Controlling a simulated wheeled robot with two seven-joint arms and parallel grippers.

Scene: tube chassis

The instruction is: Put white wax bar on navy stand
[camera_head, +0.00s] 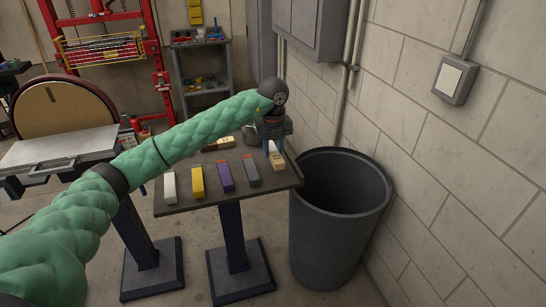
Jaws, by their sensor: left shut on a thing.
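A white bar (170,187) lies at the left end of a row of bars on a dark-topped table with a navy post (232,233). My left gripper (274,146) is over the right side of this table, pointing down. It is shut on a pale thing, mostly hidden by the fingers; I cannot tell if this is a separate white bar or part of the cream bar (278,163) just below. My right gripper is not in view.
Yellow (198,182), purple (225,177) and grey (250,171) bars lie in the row. A dark bin (340,225) stands close to the table's right edge, by the block wall. A disc sander (65,115) stands at left.

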